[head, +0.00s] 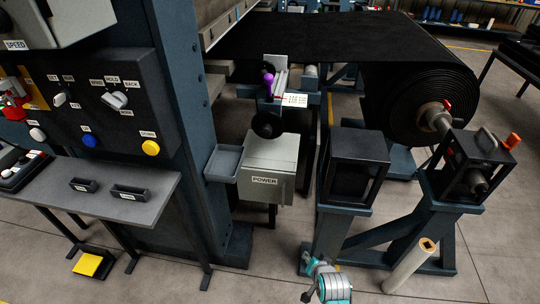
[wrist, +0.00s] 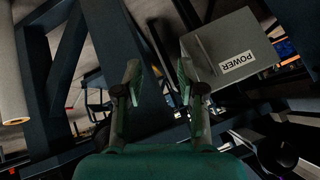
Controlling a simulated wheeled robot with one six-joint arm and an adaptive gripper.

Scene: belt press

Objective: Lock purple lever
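A small purple ball knob (head: 268,78), apparently the end of the purple lever, shows in the head view on the upright unit behind the POWER box. It is beside a pale block and above a black handwheel; the lever's arm is too small to make out clearly. In the wrist view my gripper (wrist: 158,80) is open with nothing between its two fingers. I cannot pick out the purple knob in the wrist view. In the head view only a teal and grey part of my arm shows at the bottom edge, well in front of the knob; the fingers are not discernible there.
The grey POWER box (head: 270,168) stands below the handwheel (head: 267,125) and also shows in the wrist view (wrist: 228,50). A blue-grey tray (head: 224,163) is left of it. Black bearing housings (head: 355,160) on blue frames stand right, with a black belt roll (head: 415,100) behind.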

